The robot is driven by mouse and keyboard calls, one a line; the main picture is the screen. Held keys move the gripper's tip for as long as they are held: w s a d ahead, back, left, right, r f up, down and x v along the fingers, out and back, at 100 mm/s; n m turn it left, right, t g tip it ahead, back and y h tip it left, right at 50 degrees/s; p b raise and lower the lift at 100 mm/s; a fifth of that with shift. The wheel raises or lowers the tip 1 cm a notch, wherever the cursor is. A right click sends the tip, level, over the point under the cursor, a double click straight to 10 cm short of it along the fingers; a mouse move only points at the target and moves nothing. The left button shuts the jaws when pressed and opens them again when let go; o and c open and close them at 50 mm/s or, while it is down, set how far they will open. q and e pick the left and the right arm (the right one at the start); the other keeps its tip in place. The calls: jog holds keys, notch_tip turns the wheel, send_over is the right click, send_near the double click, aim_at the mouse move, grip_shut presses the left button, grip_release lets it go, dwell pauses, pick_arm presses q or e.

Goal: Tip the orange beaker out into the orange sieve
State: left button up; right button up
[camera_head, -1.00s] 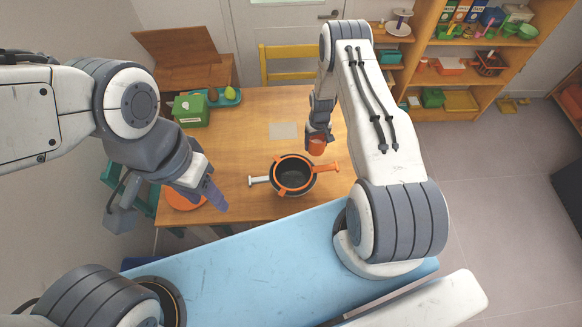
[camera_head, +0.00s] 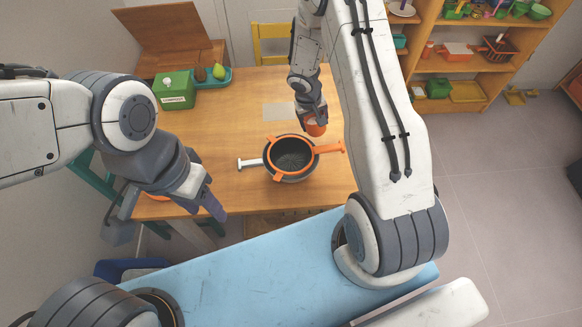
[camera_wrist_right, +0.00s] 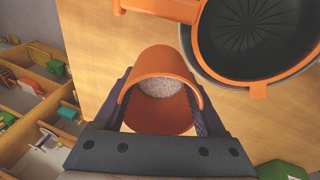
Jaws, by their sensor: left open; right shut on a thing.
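The orange beaker (camera_head: 316,129) is held by my right gripper (camera_head: 312,115) above the table, at the back right of the sieve. In the right wrist view the beaker (camera_wrist_right: 165,62) sits between the two fingers of the gripper (camera_wrist_right: 165,115), and pale grainy contents show inside it. The orange sieve (camera_head: 334,147) rests over a dark pot (camera_head: 292,178) with a white handle. Its orange rim also shows in the right wrist view (camera_wrist_right: 258,90), beside the beaker and apart from it. My left gripper (camera_head: 172,222) is open and empty near the table's front left edge.
A green box (camera_head: 174,92) and a teal tray (camera_head: 214,79) with a pear and a brown item stand at the back left of the table (camera_head: 235,130). A pale sheet (camera_head: 281,112) lies behind the pot. A yellow chair (camera_head: 270,45) is behind the table. Shelves stand at the right.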

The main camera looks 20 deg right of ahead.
aim_at(309, 131)
jog(key=f+b, duration=0.2)
jog(key=b, duration=0.1)
jog(key=shift+s+a+f+h, duration=0.1)
jog(key=shift+a+f+h, duration=0.1)
jog(key=shift+h, duration=0.1)
jog(key=r+b, duration=0.1)
jog(key=b, duration=0.1)
jog(key=a+r+t+h+b, duration=0.1)
jog(key=shift+s+r+b, duration=0.1)
jog(key=shift+s+b, duration=0.1)
jog(key=shift+b, duration=0.2)
jog(key=shift+s+a+r+h, duration=0.1)
jog(key=shift+s+r+h, duration=0.05)
jog(key=shift+r+h, duration=0.25)
jog(key=shift+a+h+b, duration=0.1)
jog(key=shift+h+b, duration=0.2)
jog(key=shift+b, duration=0.25)
jog(key=shift+s+a+r+t+h+b, duration=0.25)
jog(key=shift+a+t+h+b, duration=0.15)
jog(key=shift+b, duration=0.2)
jog(key=shift+f+b, duration=0.15)
jog(key=shift+b, duration=0.35)
jog(key=shift+h, duration=0.3)
pick_arm(q)
notch_tip(309, 131, down, 14)
jog(key=shift+s+r, duration=0.15)
jog(key=shift+r, duration=0.05)
